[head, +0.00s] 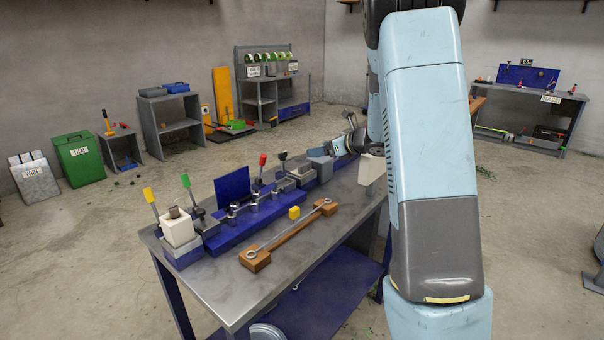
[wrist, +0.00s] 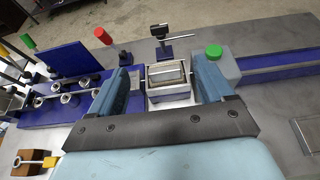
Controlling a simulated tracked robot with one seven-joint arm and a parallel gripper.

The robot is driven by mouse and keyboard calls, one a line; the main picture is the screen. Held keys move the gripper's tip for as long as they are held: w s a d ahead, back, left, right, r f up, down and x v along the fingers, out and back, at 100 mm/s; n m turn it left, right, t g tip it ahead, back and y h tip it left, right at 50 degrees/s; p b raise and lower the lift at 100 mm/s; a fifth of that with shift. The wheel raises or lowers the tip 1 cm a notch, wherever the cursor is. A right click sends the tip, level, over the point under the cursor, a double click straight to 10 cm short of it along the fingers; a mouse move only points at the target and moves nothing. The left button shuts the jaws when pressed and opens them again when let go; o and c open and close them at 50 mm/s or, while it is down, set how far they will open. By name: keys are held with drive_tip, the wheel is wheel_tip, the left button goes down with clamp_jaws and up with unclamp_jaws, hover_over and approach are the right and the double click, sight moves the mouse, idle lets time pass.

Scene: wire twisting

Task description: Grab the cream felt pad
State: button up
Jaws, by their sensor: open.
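My gripper (wrist: 166,74) is open, its two blue-grey fingers on either side of a small pale box-like holder (wrist: 169,93) in the wrist view. A flat, light rectangular piece (wrist: 167,75) lies in its top, apparently the cream felt pad; its colour looks greyish, so I cannot be sure. In the head view the gripper (head: 322,160) is over the bench's far part, beside a grey box (head: 302,176); the pad cannot be made out there.
A black stand (wrist: 172,37) is behind the holder. A blue fixture with metal posts (head: 245,220), a yellow block (head: 294,212) and a wooden bar with a rod (head: 290,234) occupy the bench.

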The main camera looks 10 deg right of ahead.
approach(307, 166)
drive_tip(key=x, duration=0.3)
drive_tip(key=shift+x, duration=3.7)
drive_tip(key=shift+s+f, duration=0.1)
drive_tip(key=shift+a, duration=0.1)
drive_tip(key=shift+c, duration=0.3)
drive_tip(key=c, duration=0.7)
